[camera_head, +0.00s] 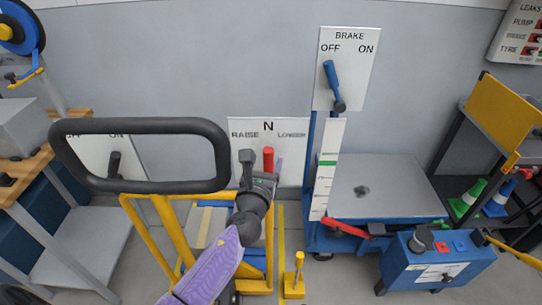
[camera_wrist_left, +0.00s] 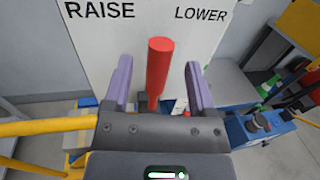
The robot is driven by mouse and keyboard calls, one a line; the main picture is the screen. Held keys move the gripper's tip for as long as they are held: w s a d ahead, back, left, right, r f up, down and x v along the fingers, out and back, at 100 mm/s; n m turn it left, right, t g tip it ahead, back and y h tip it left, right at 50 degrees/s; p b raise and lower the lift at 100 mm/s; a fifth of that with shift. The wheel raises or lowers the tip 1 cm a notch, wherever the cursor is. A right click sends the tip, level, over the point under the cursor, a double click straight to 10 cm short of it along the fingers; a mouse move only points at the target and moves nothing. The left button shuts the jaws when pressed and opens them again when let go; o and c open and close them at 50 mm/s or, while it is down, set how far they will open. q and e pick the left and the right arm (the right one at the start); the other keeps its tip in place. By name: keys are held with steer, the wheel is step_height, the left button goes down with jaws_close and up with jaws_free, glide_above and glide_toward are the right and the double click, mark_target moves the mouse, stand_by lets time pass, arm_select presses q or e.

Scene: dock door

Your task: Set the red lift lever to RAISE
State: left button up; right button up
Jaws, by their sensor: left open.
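The red lift lever (camera_head: 268,158) stands nearly upright below the N on its white sign (camera_head: 240,150), with RAISE to the left and LOWER to the right. In the left wrist view, the lever (camera_wrist_left: 159,68) rises between the two purple fingers. My left gripper (camera_head: 266,174) is open, with one finger on each side of the lever and a visible gap on both sides. Whether the lever is fully at fingertip depth is hard to tell. The lever's lower end is hidden behind the gripper body. My right gripper is not in view.
A blue BRAKE lever (camera_head: 331,80) is on a panel to the upper right. A black loop handle (camera_head: 140,124) spans the left in front of another lever panel. Yellow rails (camera_head: 150,240) stand near my left arm. A blue control box (camera_head: 437,262) is at right.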

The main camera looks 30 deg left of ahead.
mark_target(267, 158)
arm_select(q)
steer(key=shift+b+x, duration=0.35)
steer(key=shift+x, duration=1.45)
jaws_close()
steer(key=shift+f, duration=0.1)
